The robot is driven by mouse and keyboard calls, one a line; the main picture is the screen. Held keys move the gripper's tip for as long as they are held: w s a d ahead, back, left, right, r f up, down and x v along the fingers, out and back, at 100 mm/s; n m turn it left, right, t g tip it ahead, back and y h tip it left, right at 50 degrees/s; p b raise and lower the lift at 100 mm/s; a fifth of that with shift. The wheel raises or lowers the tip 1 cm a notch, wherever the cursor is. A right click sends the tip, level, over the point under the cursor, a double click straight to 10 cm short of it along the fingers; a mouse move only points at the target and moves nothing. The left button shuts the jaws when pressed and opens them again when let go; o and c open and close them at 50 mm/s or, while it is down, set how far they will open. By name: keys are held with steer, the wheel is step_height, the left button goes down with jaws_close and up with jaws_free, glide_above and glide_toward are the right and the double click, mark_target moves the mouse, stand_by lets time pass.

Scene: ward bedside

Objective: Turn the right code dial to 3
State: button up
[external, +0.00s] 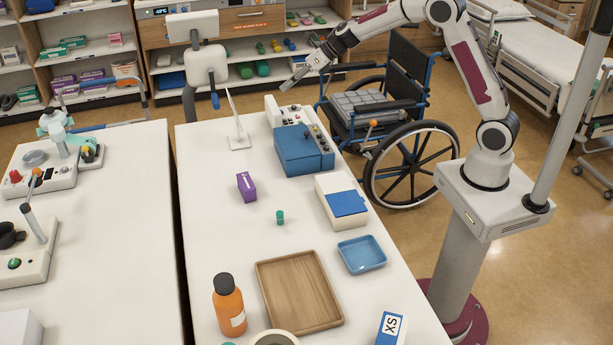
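My gripper (293,83) is in the air above the far end of the white table, over a white panel unit (274,114). The panel carries small dark knobs (293,108) on its top. They are too small to read any digits or settings. In front of it stands a blue box (297,158) with small knobs along its right-hand strip (320,141). I cannot tell which of these knobs is the right code dial. My gripper looks apart from both units. Its fingers are too small to tell whether they are open.
A thin upright plate on a stand (239,141) is left of the units. An orange-knobbed lever (373,124) stands at the right.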

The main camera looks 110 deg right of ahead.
steer(key=s+a+r+m+g+h, duration=0.15)
steer(key=s+r+m+h, duration=0.55)
steer(key=m, duration=1)
steer(key=s+a+f+m+g+y, duration=0.1)
steer(key=s+a+m, duration=0.3)
steer(key=a, duration=0.6)
steer(key=s+a+f+m+g+y, duration=0.1)
steer(key=s+a+m+g+y, duration=0.1)
steer(key=s+a+m, duration=0.3)
steer(key=s+a+f+m+g+y, duration=0.1)
steer(key=s+a+m+y, duration=0.2)
steer(key=s+a, duration=0.7)
steer(key=a+m, duration=0.2)
steer(key=a, duration=0.4)
steer(key=shift+a+f+y, duration=0.2)
steer(key=shift+a+y, duration=0.05)
steer(key=shift+y, duration=0.05)
steer(key=shift+g, duration=0.25)
